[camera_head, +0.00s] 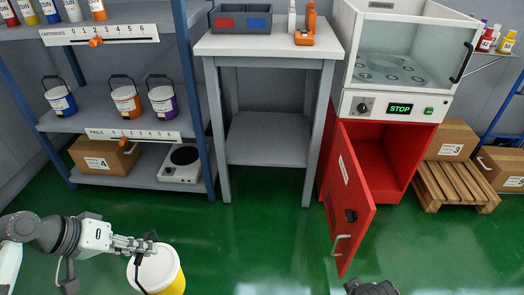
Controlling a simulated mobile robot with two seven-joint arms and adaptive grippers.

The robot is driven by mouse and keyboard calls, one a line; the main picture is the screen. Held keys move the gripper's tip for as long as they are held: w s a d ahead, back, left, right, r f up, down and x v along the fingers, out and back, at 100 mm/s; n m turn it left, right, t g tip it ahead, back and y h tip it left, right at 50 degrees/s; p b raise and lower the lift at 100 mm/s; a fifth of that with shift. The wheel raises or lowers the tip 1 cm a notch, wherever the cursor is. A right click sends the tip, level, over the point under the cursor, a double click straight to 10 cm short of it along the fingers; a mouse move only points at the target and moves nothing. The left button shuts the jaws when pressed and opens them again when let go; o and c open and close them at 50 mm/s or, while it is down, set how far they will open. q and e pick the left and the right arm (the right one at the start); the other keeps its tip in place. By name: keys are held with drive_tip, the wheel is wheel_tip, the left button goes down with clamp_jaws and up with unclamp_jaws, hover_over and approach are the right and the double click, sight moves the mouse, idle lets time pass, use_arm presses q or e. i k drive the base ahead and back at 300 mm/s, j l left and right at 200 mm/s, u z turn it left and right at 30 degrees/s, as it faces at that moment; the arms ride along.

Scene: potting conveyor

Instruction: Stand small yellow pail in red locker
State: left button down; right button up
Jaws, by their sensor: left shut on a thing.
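The yellow pail (172,279) has a white top and a dark wire handle. It is at the lower left of the head view, cut off by the bottom edge. My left gripper (148,245) reaches in from the left and is shut on the pail, at its handle by the upper rim. The red locker (390,150) stands under the white oven-like machine at the right. Its door (350,205) is swung open toward me, and the visible inside looks empty. A dark part at the bottom edge seems to be my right gripper (372,288); its fingers are hidden.
A shelf rack (95,110) at the left holds several pails and a hot plate (182,164). A grey table (268,45) stands between the rack and the locker. A wooden pallet (455,186) with boxes is right of the locker. The green floor in front is clear.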

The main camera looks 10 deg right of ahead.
sight(366, 177)
drive_tip(key=k+l, duration=0.1)
drive_tip(key=l, duration=0.6)
drive_tip(key=k+l+z, duration=0.1)
drive_tip(key=l, duration=1.3)
drive_tip(key=i+l, duration=0.1)
drive_tip(key=l, duration=0.25)
drive_tip(key=i+l, duration=0.1)
drive_tip(key=l, duration=0.25)
drive_tip(key=i+l+z, duration=0.1)
drive_tip(key=l, duration=0.25)
drive_tip(key=i+l, duration=0.1)
drive_tip(key=l, duration=0.25)
drive_tip(key=i+l, duration=0.5)
drive_tip(key=l+z, duration=0.05)
drive_tip(key=l, duration=0.05)
